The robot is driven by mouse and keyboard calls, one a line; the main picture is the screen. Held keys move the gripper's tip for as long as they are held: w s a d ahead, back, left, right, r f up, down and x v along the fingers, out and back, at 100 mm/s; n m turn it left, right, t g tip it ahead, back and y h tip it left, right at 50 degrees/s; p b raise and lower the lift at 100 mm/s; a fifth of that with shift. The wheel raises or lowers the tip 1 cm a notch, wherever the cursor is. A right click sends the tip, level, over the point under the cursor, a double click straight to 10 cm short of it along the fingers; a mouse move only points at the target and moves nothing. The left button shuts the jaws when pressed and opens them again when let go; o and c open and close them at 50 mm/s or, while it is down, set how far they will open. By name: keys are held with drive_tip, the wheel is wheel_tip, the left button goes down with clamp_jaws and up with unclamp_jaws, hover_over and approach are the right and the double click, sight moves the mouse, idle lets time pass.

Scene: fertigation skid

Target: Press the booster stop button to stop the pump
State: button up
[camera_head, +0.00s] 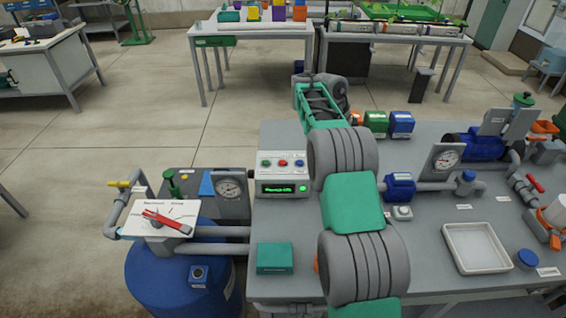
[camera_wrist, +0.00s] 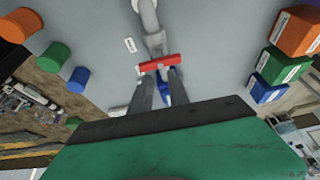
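My arm passes just right of the box, and my gripper is hidden in the head view. In the wrist view the two fingers of my gripper (camera_wrist: 162,88) are apart, with nothing visibly held. A red bar handle (camera_wrist: 158,63) on a grey pipe shows just past the fingertips; contact is unclear.
A pressure gauge (camera_head: 229,188) stands left of the control box. A blue tank (camera_head: 180,270) carries a white panel with a red lever (camera_head: 168,222). A teal box (camera_head: 275,258) lies on the bench in front. A white tray (camera_head: 476,248) lies to the right.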

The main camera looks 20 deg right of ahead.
clamp_jaws()
idle(0.5)
drive_tip(key=s+a+r+n+t, duration=0.3)
drive_tip(key=s+a+r+n, duration=0.5)
drive_tip(key=a+r+n, duration=0.3)
drive_tip(key=s+a+f+n+t+y, duration=0.1)
drive_tip(key=s+a+f+n+y, duration=0.1)
drive_tip(key=s+a+n, duration=0.3)
drive_tip(key=s+a+f+n+t+y, duration=0.1)
drive_tip(key=s+a+f+n+y, duration=0.1)
drive_tip(key=s+a+n, duration=0.3)
drive_tip(key=s+a+f, duration=0.1)
drive_tip(key=s+a, duration=0.2)
drive_tip(key=s, duration=0.4)
drive_tip(key=shift+a, duration=0.35)
